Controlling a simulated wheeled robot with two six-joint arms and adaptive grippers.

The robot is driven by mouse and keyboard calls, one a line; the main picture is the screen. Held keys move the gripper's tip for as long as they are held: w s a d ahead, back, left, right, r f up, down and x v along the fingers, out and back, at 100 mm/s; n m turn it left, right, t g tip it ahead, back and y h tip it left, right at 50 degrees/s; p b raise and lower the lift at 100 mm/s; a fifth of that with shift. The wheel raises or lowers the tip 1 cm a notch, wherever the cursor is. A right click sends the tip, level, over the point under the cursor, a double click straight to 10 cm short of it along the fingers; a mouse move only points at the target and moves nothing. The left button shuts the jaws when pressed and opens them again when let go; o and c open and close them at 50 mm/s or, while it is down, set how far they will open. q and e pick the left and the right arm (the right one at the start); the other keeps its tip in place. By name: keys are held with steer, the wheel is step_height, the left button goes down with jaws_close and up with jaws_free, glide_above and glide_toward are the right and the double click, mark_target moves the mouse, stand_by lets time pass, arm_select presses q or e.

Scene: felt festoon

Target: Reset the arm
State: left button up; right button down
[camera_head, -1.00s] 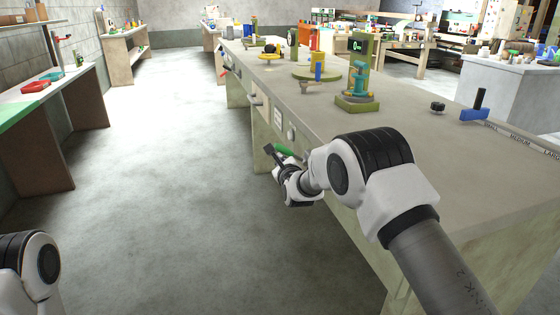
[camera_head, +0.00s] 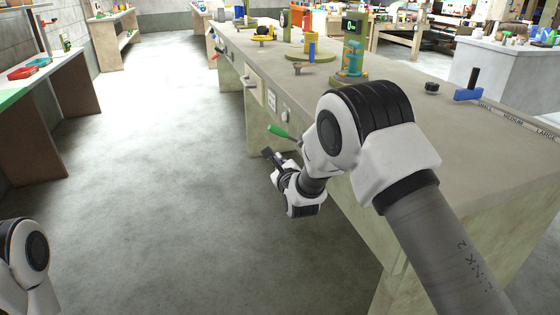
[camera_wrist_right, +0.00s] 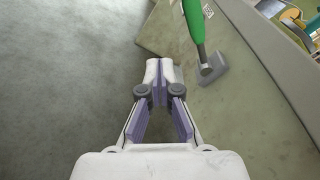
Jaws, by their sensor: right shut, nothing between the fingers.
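My right arm reaches from the lower right along the front side of the long bench (camera_head: 420,85). My right gripper (camera_head: 267,153) is shut and empty, just off the bench's front. In the right wrist view its fingertips (camera_wrist_right: 159,70) meet with nothing between them. A green handle (camera_head: 278,131) sticks out from the bench front, just above and beyond the gripper. The right wrist view shows the handle (camera_wrist_right: 194,20) on a grey metal rod, apart from the fingers. Only a white and black part of my left arm shows at the lower left; its gripper is out of view.
The bench top holds a green stand with a teal device (camera_head: 354,60), a round green base (camera_head: 308,55) and a blue block with a dark post (camera_head: 470,92). A side table (camera_head: 45,72) stands at the left. The grey floor between is clear.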

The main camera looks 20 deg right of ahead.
steer(key=shift+s, duration=0.7)
